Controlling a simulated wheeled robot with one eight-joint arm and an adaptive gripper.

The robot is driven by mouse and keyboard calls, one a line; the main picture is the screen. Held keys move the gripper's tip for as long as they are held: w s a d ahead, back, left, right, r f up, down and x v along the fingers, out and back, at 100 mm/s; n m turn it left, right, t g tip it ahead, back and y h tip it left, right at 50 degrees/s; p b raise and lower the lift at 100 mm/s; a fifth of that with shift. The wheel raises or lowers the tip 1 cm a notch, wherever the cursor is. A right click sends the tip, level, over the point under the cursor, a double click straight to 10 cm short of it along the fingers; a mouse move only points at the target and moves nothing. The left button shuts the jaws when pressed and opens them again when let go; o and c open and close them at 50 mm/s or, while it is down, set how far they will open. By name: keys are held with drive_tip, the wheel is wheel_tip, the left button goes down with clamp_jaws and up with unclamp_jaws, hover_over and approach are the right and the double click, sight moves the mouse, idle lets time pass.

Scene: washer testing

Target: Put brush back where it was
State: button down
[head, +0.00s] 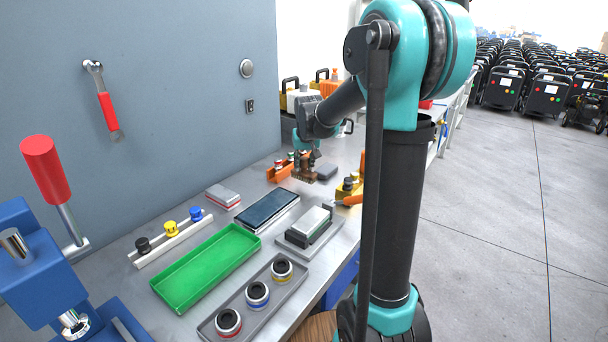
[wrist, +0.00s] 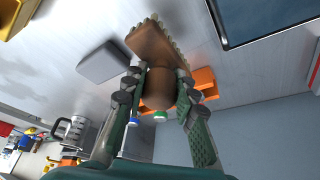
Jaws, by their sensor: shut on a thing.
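The brush (head: 302,178) is brown, with a flat bristled head and a rounded handle, at the back part of the workbench in the head view. My gripper (head: 305,160) is shut on it from above. In the wrist view, the gripper's fingers (wrist: 156,92) sit on both sides of the brush's rounded handle (wrist: 150,84), and its bristled head (wrist: 155,42) points away from the palm. The brush is over or on the grey bench (head: 222,205); I cannot tell whether it touches.
Orange holders (head: 283,172) stand nearby, with a yellow piece (head: 348,188) to the right. A dark tablet-like panel (head: 267,209), a sharpening-stone-like block (head: 309,222) and a green tray (head: 206,266) lie nearer.

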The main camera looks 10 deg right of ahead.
sight(304, 170)
drive_tip(key=shift+f, duration=1.9)
drive_tip(key=c, duration=1.2)
unclamp_jaws()
drive_tip(key=shift+f, duration=0.1)
drive_tip(key=v, duration=1.2)
